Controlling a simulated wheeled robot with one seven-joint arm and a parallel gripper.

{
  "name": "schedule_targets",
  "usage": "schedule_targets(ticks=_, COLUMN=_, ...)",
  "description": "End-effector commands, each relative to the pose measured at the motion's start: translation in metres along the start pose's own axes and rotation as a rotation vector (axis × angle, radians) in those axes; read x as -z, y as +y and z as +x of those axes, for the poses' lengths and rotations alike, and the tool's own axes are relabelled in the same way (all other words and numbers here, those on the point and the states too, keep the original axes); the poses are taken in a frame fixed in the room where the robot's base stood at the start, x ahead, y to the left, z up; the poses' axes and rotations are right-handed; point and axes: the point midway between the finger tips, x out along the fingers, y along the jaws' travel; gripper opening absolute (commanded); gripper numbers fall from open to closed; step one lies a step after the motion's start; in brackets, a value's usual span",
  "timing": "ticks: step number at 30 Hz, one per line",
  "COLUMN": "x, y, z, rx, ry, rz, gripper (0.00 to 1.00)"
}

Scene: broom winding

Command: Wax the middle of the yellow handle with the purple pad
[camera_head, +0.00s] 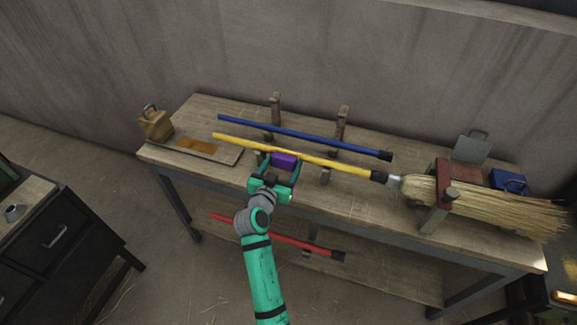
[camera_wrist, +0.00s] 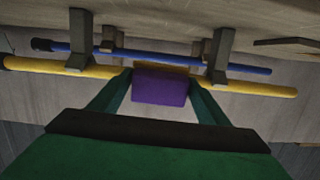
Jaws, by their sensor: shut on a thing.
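My gripper (camera_head: 283,162) is shut on the purple pad (camera_head: 285,160), a small block between its two fingers. The pad also shows in the wrist view (camera_wrist: 160,86). The yellow handle (camera_head: 238,142) lies lengthwise above the workbench, resting on wooden supports, and shows in the wrist view (camera_wrist: 268,87) behind the pad. The pad is at the handle's near side, around its middle. Whether it touches the handle I cannot tell. The handle's black right end meets or nearly meets the broom head (camera_head: 480,206); the join is too small to judge.
A blue handle (camera_head: 300,136) lies behind the yellow one. A red clamp (camera_head: 441,190) holds the broom head. A wooden block with a handle (camera_head: 154,122) and a board with an amber patch (camera_head: 197,146) are at left. A blue block (camera_head: 509,182) is at right. A red handle (camera_head: 270,233) lies below.

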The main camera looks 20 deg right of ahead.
Motion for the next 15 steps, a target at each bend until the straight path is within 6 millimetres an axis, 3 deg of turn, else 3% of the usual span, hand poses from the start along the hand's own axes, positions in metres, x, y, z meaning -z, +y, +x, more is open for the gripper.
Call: schedule_targets(ticks=15, x=-0.001, y=-0.029, z=0.002, rx=0.001, ry=0.000, rz=-0.001, gripper=0.52)
